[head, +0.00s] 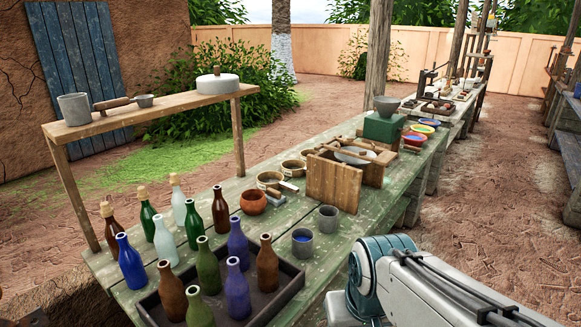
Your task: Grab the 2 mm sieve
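Two small round wooden-rimmed pieces that look like sieves lie on the green table, a nearer one (269,182) and a farther one (293,167). They are too small to read any mesh size, so I cannot tell which is the 2 mm sieve. A small block with a light top (288,187) lies beside the nearer one. The wooden board to their right stands close to them. My arm shows at the lower right, but my gripper is not in view.
The green table (228,188) holds several bottles, a dark tray (291,284), an orange bowl (253,202), grey cups (328,218) and an upright wooden board (333,184). A raised shelf (170,112) stands behind. Bare ground lies free to the right.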

